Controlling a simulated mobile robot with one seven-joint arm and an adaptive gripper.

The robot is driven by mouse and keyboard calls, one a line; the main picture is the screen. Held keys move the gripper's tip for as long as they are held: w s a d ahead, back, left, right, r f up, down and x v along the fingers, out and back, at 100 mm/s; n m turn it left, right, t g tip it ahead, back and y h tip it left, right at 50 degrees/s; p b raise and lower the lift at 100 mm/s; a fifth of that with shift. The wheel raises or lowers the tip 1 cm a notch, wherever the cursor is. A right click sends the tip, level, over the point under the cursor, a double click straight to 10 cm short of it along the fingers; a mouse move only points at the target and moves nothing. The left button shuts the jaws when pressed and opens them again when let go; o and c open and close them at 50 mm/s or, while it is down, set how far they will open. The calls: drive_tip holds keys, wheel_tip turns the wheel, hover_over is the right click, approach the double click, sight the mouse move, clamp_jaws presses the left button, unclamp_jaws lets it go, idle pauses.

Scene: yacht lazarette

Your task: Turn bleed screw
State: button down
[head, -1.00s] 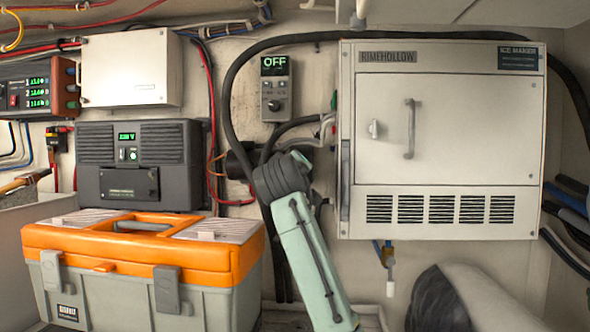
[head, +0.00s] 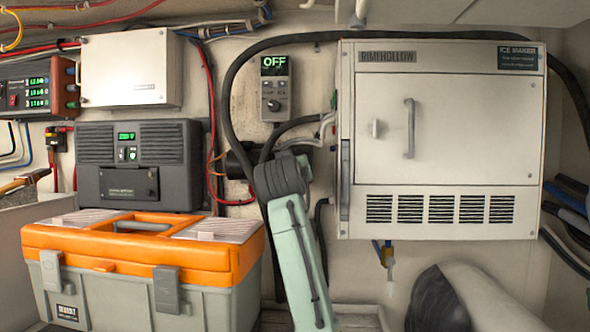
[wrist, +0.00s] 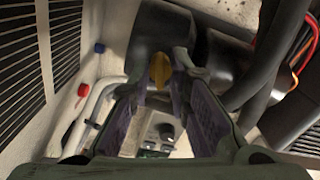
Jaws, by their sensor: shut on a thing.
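In the wrist view, a small brass-yellow screw head (wrist: 159,71), which looks like the bleed screw, sits on a dark rounded housing (wrist: 158,35). My gripper (wrist: 165,68) has its two fingertips on either side of the screw head and is shut on it. The exact contact is partly hidden by the fingers. In the head view my green and grey arm reaches up at the middle toward the dark fitting (head: 238,160) on the wall. The gripper and the screw are hidden there behind the arm.
The ice maker (head: 440,140) is right of my arm, with pale hoses (head: 325,128) beside it. A control panel (head: 276,88) reading OFF hangs above. An orange-lidded toolbox (head: 140,270) stands at lower left. Black hoses and red wires run close by.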

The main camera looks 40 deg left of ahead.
drive_tip(key=shift+m, duration=1.6)
drive_tip(key=c, duration=1.5)
unclamp_jaws()
drive_tip(key=v, duration=1.2)
drive_tip(key=shift+f, duration=0.1)
